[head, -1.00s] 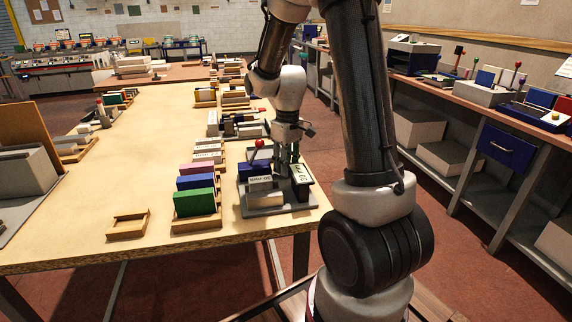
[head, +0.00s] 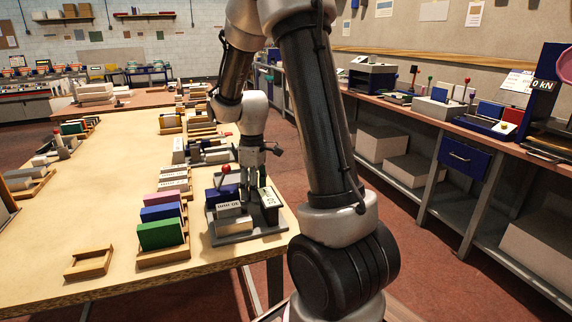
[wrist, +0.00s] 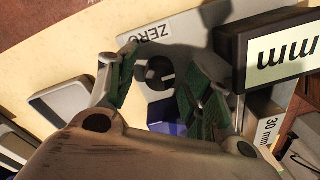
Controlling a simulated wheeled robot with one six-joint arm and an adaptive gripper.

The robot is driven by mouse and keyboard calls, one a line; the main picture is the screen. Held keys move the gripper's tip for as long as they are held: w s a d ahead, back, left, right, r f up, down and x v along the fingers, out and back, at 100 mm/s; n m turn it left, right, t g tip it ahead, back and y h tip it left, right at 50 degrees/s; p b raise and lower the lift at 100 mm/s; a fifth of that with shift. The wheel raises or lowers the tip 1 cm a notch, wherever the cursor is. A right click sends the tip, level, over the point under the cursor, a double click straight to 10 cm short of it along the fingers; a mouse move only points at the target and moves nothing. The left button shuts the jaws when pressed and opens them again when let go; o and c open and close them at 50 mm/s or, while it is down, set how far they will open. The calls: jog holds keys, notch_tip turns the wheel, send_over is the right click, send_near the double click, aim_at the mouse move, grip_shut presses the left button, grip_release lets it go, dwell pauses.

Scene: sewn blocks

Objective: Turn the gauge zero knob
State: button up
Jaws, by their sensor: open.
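The gauge stands on a grey base plate (head: 233,238) at the near right corner of the wooden table, with a blue part and a red-ball lever (head: 226,169). Its "mm" display box (wrist: 276,52) is at the right in the wrist view, and a ZERO label (wrist: 154,33) is near the top. The dark round zero knob (wrist: 157,71) lies just below that label. My gripper (wrist: 163,82) is open, its green-padded fingers on either side of the knob in this view. I cannot tell whether they touch it. The knob is not distinguishable in the head view.
Green, blue and pink blocks (head: 162,235) stand in a wooden rack left of the gauge. An empty wooden tray (head: 88,262) lies at the near left. More racks line the table farther back. A workbench (head: 430,115) runs along the right wall.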

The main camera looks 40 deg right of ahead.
aim_at(265, 188)
jog(key=shift+n, duration=0.9)
jog(key=r, duration=0.7)
jog(key=shift+w+d+r, duration=0.15)
jog(key=shift+w+r, duration=0.05)
jog(key=shift+r, duration=0.15)
jog(key=shift+s+m, duration=0.35)
jog(key=shift+m, duration=0.35)
jog(key=s+m, duration=0.1)
jog(key=s, duration=0.1)
jog(key=s+m, duration=0.2)
jog(key=s+r+m, duration=0.1)
jog(key=s, duration=0.1)
jog(key=shift+a+m+g, duration=0.3)
jog(key=shift+a+m, duration=0.05)
jog(key=shift+m, duration=0.05)
jog(key=s+a+r+m+t, duration=0.1)
jog(key=s+r+t, duration=0.1)
jog(key=s+r, duration=0.2)
jog(key=s+a+r+m+t, duration=0.1)
jog(key=s+r+m+t, duration=0.1)
jog(key=s, duration=0.8)
jog(key=shift+s+a+r+t, duration=0.35)
jog(key=shift+r+t, duration=0.25)
jog(key=shift+r, duration=0.75)
